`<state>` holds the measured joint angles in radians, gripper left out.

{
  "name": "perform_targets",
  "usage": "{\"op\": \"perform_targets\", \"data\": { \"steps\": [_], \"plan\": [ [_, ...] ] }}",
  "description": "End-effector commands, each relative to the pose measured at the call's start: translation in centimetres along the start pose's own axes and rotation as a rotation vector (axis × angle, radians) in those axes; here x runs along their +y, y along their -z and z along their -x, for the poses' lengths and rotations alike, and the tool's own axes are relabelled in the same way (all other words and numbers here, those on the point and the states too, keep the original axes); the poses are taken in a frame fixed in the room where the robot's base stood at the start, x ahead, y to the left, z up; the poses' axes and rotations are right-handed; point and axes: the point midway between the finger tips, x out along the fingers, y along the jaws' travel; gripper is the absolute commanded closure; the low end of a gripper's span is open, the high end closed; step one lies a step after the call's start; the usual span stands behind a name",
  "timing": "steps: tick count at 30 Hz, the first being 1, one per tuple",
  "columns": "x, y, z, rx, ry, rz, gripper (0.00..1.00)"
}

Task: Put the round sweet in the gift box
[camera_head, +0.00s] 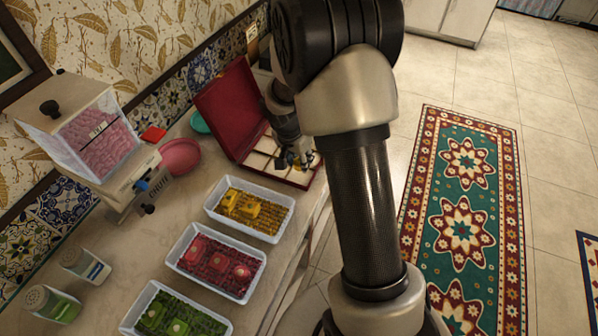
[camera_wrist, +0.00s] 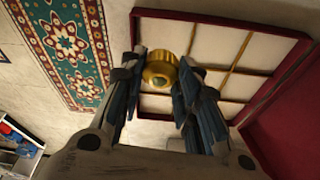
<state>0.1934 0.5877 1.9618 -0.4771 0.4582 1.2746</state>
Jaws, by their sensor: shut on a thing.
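The round sweet (camera_wrist: 160,69) is gold with a ridged edge and shows between my fingertips in the wrist view. My gripper (camera_wrist: 161,82) is shut on it; in the head view my gripper (camera_head: 292,160) is over the gift box. The gift box (camera_head: 308,184) is dark red, with its lid (camera_head: 226,108) raised. Its inside has pale compartments with gold dividers. In the wrist view the box (camera_wrist: 240,20) lies beyond the sweet, and the compartments that show look empty. The height of the sweet above the box is hard to tell.
White trays of yellow (camera_head: 282,225), red (camera_head: 215,262) and green (camera_head: 175,318) sweets stand in front of the box. A dispenser (camera_head: 92,140), a pink bowl (camera_head: 180,157) and two shakers (camera_head: 52,304) are on the left. The counter's right edge is close to the box.

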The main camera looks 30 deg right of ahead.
Motion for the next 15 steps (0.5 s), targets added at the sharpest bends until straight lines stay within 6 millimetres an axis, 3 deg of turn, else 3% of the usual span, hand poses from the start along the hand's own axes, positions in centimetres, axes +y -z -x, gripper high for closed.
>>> {"op": "perform_targets", "data": {
  "steps": [5,11,15],
  "plan": [
    [0.0,-0.4,-1.3,-0.001,-0.001,0.000,0.85],
    [0.0,-1.2,-4.2,-0.001,-0.001,0.001,0.85],
    [0.0,-1.3,-4.5,0.000,0.001,-0.001,0.85]
  ]
}}
